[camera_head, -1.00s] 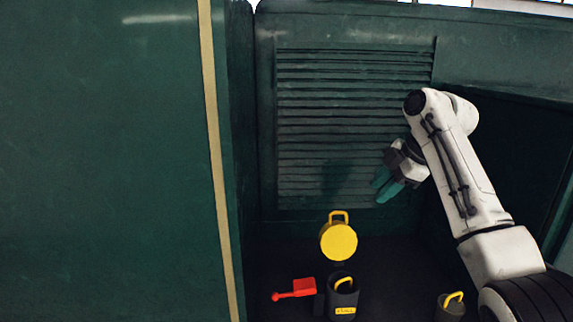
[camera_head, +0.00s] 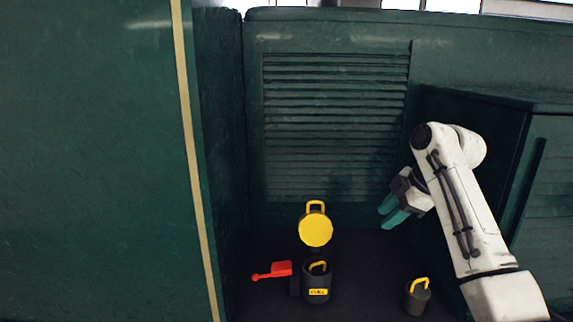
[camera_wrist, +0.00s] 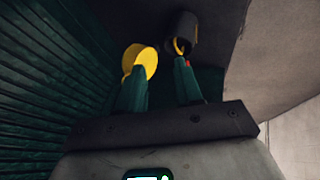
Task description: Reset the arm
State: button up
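My arm reaches in from the lower right of the head view. My gripper (camera_head: 391,212) hangs in the air in front of the slatted green wall, its two teal fingers pointing down and left. In the wrist view the gripper (camera_wrist: 160,75) has its fingers apart with nothing between them. A dark container (camera_head: 316,288) with a yellow label stands on the dark floor, left of and below my gripper. A yellow round lid (camera_head: 316,230) with a handle stands raised behind it, and a yellow handle shows at the container's opening.
A dark pot (camera_head: 417,297) with a yellow handle stands on the floor below my gripper. The louvred wall (camera_head: 335,120) is behind; a green panel (camera_head: 90,160) fills the left.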

jog(key=s+a+f+m+g+h, duration=0.1)
jog(key=s+f+m, duration=0.4)
jog(key=s+f, duration=0.7)
jog(key=s+a+f+m+g, duration=0.15)
jog(key=s+f+m, duration=0.25)
jog(key=s+f, duration=0.9)
jog(key=s+d+f+m+h, duration=0.1)
jog(key=s+d+f+m, duration=0.1)
jog(key=s, duration=0.7)
jog(key=s+d+f+m+h, duration=0.1)
jog(key=s+f+m, duration=0.3)
jog(key=s, duration=0.5)
jog(key=s+d+f+m+h, duration=0.1)
jog(key=s+d+f+m, duration=0.1)
jog(key=s, duration=0.6)
jog(key=shift+s+d+f+m+g+h, duration=0.35)
jog(key=shift+s+d+f+m+h, duration=0.1)
jog(key=shift+m, duration=0.15)
jog(key=shift+w, duration=0.1)
